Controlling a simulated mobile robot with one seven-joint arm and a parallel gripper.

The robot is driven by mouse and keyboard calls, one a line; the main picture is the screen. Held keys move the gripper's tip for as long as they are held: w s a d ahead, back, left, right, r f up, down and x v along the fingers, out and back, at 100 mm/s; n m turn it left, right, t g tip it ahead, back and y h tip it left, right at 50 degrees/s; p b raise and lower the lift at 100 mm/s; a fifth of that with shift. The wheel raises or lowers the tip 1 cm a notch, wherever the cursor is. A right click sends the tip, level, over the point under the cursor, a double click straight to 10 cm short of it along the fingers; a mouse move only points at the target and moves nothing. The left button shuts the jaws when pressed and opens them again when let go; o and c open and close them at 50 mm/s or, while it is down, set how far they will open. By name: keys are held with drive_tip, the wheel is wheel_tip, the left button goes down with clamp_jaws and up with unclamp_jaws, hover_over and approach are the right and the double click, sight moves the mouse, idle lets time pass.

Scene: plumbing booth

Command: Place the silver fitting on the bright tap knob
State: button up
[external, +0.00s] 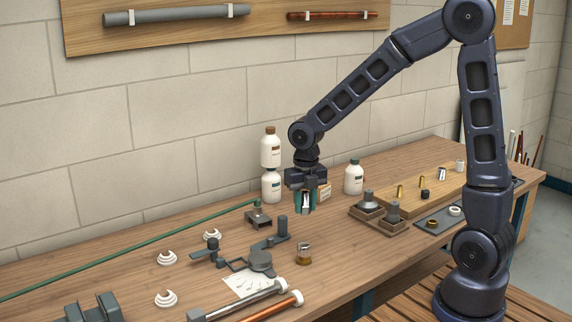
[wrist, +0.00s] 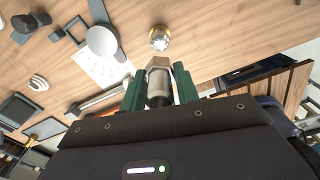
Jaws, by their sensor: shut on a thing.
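My gripper (external: 306,204) is shut on the silver fitting (wrist: 158,78). In the wrist view the fitting sits between the green fingers (wrist: 158,90), with its hex end showing past them. In the external view the fingers hide most of it. The bright tap knob (external: 304,247), silver on a brass-coloured base, stands on the bench below my gripper. It also shows in the wrist view (wrist: 159,39), just beyond the fitting's end. The fitting is held up in the air, apart from the knob.
A grey round-topped fixture (external: 261,259) stands left of the knob. Silver and copper pipes (external: 270,306) lie in front. White bottles (external: 271,187) stand behind. A wooden board (external: 408,192) with several small fittings is at right.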

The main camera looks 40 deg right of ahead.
sight(304, 244)
wheel_tip(304, 244, down, 10)
drive_tip(key=shift+f, duration=0.1)
clamp_jaws()
drive_tip(key=o, duration=1.1)
unclamp_jaws()
